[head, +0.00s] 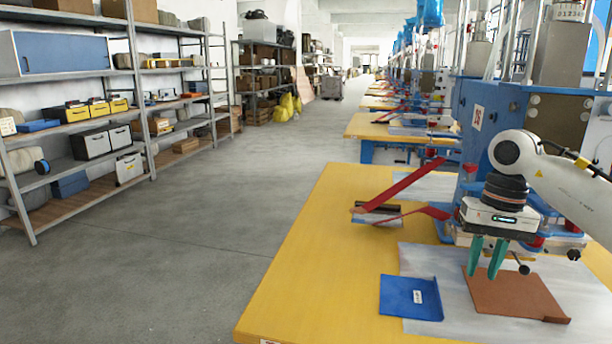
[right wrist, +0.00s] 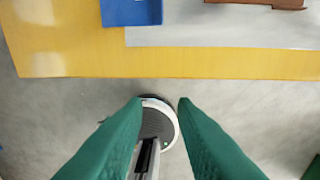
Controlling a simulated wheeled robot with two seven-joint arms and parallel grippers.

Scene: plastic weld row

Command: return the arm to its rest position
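My right arm comes in from the right in the head view. Its right gripper (head: 483,275) points down, with two green fingers set apart. In the head view the fingers overlap the brown plate's left part; the height of the gap cannot be told. In the right wrist view the fingers of the right gripper (right wrist: 161,102) are apart with nothing between them. That view looks down past the yellow table's edge to the grey floor and part of my own base. My left gripper is in neither view.
The yellow table (head: 320,240) carries a blue tray (head: 397,296) with a white label, a brown plate (head: 520,297) and a grey sheet (head: 420,262). A blue welding machine (head: 480,130) stands behind. Shelves (head: 75,195) line the left. The aisle floor (head: 200,240) is clear.

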